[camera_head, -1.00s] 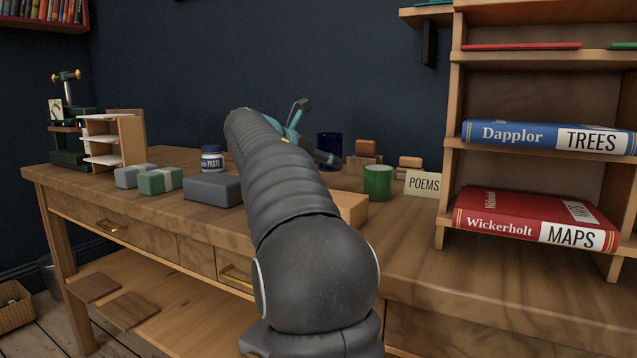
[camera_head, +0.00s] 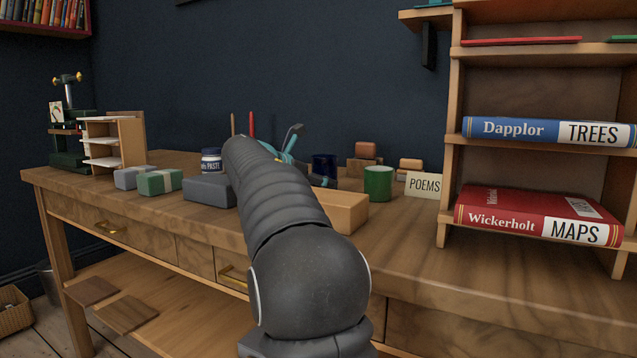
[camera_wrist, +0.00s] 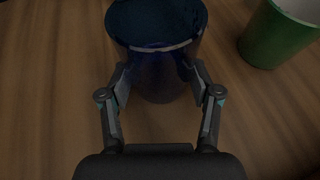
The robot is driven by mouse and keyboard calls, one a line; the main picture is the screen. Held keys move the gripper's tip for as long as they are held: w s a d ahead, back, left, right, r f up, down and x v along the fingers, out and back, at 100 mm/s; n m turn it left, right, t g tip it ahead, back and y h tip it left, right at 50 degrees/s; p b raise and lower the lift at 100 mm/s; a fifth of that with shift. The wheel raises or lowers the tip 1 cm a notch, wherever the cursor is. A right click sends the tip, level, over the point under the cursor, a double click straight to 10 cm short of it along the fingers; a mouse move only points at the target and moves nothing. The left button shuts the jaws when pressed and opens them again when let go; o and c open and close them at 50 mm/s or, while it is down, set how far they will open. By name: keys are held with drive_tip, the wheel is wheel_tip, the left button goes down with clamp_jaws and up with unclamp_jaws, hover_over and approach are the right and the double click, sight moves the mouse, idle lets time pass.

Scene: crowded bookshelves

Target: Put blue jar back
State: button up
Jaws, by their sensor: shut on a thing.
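The dark blue jar (camera_head: 323,164) is upright above or on the desk, behind and left of a green jar (camera_head: 378,182). In the wrist view, the blue jar (camera_wrist: 155,85) sits between the two fingers of my gripper (camera_wrist: 158,92), which is shut on its sides. The green jar (camera_wrist: 277,35) stands apart at the upper right there. In the head view, my gripper (camera_head: 322,181) shows only in part beside the blue jar, past my arm. I cannot tell whether the jar's base touches the desk.
A wooden tray (camera_head: 345,212) lies in front of the green jar. A POEMS card (camera_head: 422,185) and a bookshelf (camera_head: 452,120) stand to the right. A grey box (camera_head: 212,190) and a paste jar (camera_head: 211,161) are to the left. Wooden blocks (camera_head: 365,160) sit behind.

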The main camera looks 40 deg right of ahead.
drive_tip(key=o, duration=1.4)
drive_tip(key=shift+a+r, duration=0.1)
drive_tip(key=shift+r, duration=0.1)
drive_tip(key=p+v, duration=0.2)
drive_tip(key=v, duration=0.9)
drive_tip(key=shift+a+r, duration=0.1)
drive_tip(key=shift+a, duration=0.3)
